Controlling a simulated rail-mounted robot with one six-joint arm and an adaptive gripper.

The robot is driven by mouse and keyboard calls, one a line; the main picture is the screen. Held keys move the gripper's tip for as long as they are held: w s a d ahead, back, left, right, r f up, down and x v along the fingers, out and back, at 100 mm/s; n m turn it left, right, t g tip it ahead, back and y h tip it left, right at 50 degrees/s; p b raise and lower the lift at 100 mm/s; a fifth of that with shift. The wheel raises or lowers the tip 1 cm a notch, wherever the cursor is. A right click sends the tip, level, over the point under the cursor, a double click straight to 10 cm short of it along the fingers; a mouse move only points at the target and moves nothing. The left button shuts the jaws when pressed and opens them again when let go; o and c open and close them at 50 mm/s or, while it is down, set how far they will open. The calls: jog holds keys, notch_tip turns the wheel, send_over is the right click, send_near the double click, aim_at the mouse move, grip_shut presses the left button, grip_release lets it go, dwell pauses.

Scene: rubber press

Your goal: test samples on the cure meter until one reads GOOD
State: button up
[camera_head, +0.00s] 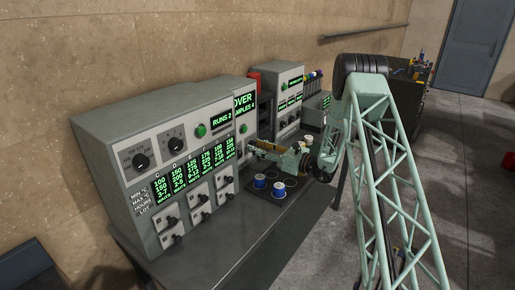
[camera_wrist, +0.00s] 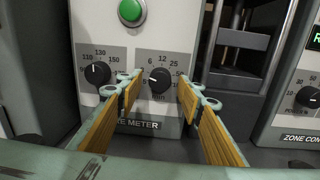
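In the wrist view, the front of a grey meter (camera_wrist: 110,45) is close ahead; its partly hidden label ends in "METER". My gripper (camera_wrist: 158,88) is open, its two yellow-padded fingers on either side of the black knob (camera_wrist: 159,80) marked 6, 12, 25. I cannot tell whether they touch it. A second knob (camera_wrist: 97,74), marked about 110 to 180, is left of the fingers. A green button (camera_wrist: 132,11) is above. In the head view, my gripper (camera_head: 256,146) is at the meter. Blue-topped samples (camera_head: 260,181) stand on a dark tray (camera_head: 262,200).
A large grey panel (camera_head: 140,120) with knobs, switches and green displays stands at the left. Another machine (camera_head: 285,78) stands behind. The front of the table (camera_head: 240,245) is clear.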

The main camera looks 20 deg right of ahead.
jog(key=shift+c, duration=0.7)
jog(key=c, duration=0.7)
jog(key=shift+n+b, duration=0.4)
jog(key=shift+b, duration=0.15)
jog(key=n+b, duration=0.5)
jog(key=b, duration=0.2)
jog(key=shift+n, duration=0.4)
jog(key=shift+r+n+b, duration=0.1)
jog(key=shift+n+b, duration=0.2)
jog(key=shift+b, duration=0.05)
jog(key=o, duration=0.8)
